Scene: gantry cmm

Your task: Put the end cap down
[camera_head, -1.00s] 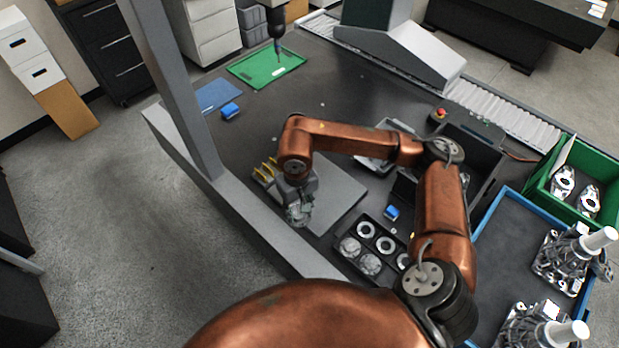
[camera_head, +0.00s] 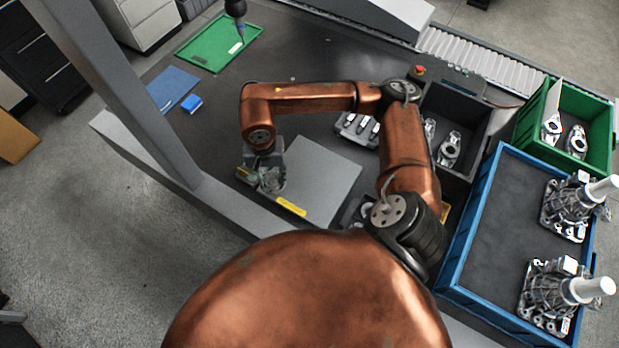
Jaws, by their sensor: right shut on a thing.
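My right gripper (camera_head: 269,180) hangs from the copper arm, pointing down at the left edge of a light grey flat plate (camera_head: 325,178). It is shut on a silvery, rounded part, which appears to be the end cap (camera_head: 271,184). The fingers partly cover the cap, and I cannot tell whether it touches the surface below. My left gripper is not in view.
A blue tray (camera_head: 452,265) with metal assemblies stands at the right, beside a green bin (camera_head: 523,128) of metal parts. A black bin (camera_head: 480,112) stands behind my arm. A grey gantry post (camera_head: 120,95) rises at left.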

